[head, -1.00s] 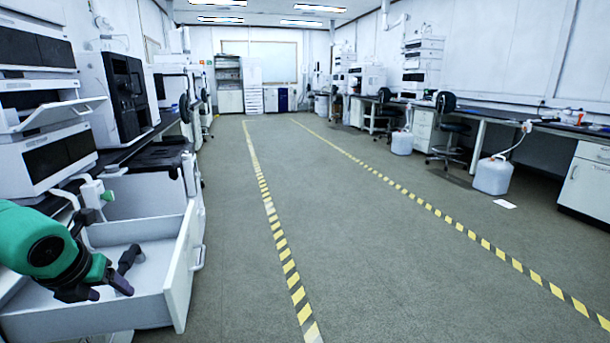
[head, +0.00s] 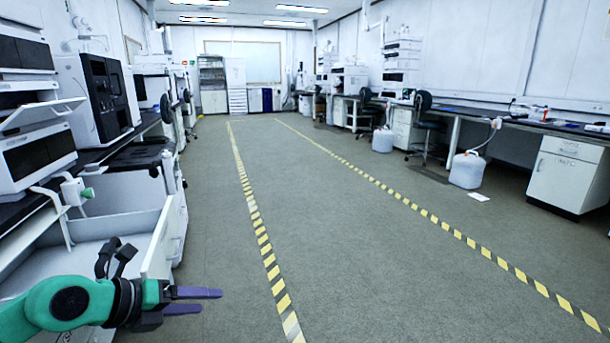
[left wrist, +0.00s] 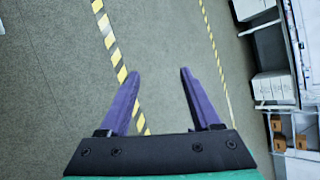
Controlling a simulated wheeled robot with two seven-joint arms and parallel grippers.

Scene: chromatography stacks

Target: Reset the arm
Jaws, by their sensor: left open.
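My left gripper (head: 195,301) is at the lower left of the head view, on a green and black arm that comes in from the left. Its two purple fingers point right, over the floor just in front of the open drawer. In the left wrist view the gripper (left wrist: 158,95) shows its fingers spread apart with only floor and striped tape between them. It is open and holds nothing. The right gripper is in neither view.
An open white drawer (head: 162,236) juts out at the left, close behind my left arm. Instruments (head: 95,95) stand on the left bench. Yellow-black tape lines (head: 268,262) mark a clear aisle. White jugs (head: 467,170) and chairs (head: 424,125) stand along the right bench.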

